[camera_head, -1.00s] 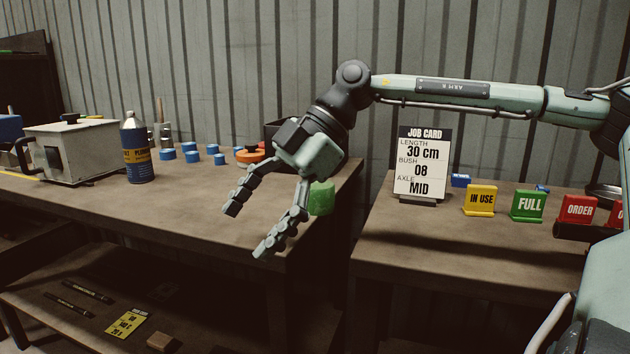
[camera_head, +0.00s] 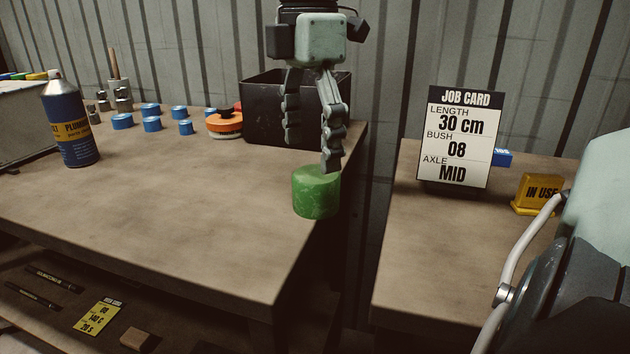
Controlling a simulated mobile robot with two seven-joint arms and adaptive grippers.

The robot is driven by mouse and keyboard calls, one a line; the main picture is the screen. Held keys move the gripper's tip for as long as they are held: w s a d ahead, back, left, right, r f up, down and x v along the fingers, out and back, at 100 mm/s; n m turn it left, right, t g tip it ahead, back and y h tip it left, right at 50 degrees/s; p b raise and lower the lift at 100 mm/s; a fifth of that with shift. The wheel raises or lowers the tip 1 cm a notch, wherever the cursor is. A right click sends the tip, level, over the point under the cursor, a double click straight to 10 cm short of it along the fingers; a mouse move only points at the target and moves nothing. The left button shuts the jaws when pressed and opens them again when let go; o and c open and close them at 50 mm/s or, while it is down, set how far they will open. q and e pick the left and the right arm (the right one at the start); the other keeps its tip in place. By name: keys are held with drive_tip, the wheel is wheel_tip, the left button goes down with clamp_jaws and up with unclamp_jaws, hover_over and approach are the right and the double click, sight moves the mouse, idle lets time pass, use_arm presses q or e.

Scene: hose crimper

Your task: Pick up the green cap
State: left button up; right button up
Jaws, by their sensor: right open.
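The green cap (camera_head: 315,195) is a short green cylinder standing at the right edge of the left workbench, near its corner. My right gripper (camera_head: 313,162) is open, with its fingers pointing down. It is above and behind the cap in the picture. One fingertip overlaps the cap's top rim in the view; I cannot tell whether it touches. Nothing is between the fingers. My left gripper is not in view.
A black bin (camera_head: 262,108) stands behind the gripper, with an orange disc (camera_head: 224,122) and several blue caps (camera_head: 152,124) to its left. A blue can (camera_head: 70,125) is at far left. The job card (camera_head: 458,137) stands on the right bench (camera_head: 420,230), across a gap.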

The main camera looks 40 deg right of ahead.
sight(313, 175)
drive_tip(key=f, duration=0.4)
drive_tip(key=shift+s+f, duration=0.2)
drive_tip(key=shift+f, duration=0.2)
drive_tip(key=shift+d+f, duration=0.1)
drive_tip(key=shift+f, duration=0.55)
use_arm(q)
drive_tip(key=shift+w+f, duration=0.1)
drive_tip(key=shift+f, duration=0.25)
use_arm(e)
drive_tip(key=c, duration=0.9)
